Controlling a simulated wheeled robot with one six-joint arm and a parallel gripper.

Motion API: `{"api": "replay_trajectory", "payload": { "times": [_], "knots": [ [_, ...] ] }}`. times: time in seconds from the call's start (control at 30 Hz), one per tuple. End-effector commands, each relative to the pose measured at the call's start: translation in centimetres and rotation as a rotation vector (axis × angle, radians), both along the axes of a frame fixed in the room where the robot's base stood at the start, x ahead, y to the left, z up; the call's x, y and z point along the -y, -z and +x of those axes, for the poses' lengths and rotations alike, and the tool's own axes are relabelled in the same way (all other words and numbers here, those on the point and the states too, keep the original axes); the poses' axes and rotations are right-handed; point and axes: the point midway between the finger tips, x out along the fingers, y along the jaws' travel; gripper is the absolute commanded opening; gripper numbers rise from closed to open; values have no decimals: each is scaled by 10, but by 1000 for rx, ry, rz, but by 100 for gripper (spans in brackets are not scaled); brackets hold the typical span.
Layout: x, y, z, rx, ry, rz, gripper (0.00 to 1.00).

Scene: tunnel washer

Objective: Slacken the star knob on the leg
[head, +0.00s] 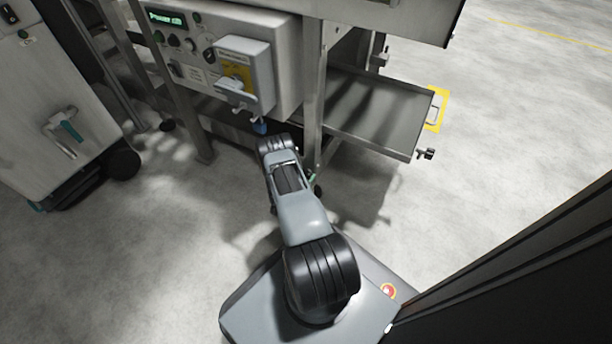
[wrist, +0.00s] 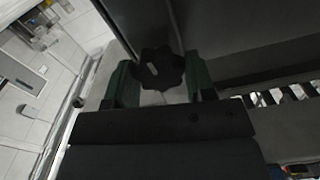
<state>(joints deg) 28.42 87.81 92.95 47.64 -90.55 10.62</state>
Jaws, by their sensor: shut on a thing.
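The black star knob (wrist: 160,67) shows in the upper middle of the wrist view, with a pale mark on its face. My gripper (wrist: 160,80) has one green finger on each side of the knob and is shut on it. The dark leg or frame surface lies behind the knob. In the head view the metal leg (head: 314,85) runs down beside the control box. My arm hides most of the gripper there, and the knob is hard to make out.
A grey control box (head: 275,50) with dials and a small display stands left of the leg. A metal tray (head: 425,125) juts out to the right. A wheeled grey cabinet (head: 60,100) stands at the left. The floor (head: 530,95) at the right is clear.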

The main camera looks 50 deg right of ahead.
Motion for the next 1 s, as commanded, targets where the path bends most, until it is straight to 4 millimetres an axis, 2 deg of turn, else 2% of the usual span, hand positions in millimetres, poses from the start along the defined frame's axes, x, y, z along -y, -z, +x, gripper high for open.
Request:
{"api": "replay_trajectory", "payload": {
  "times": [0.27, 1.0],
  "knots": [
    [-1, 0, 1, -190, -1, -46, 26],
    [-1, 1, 4, -874, -2, -216, 26]
  ]
}}
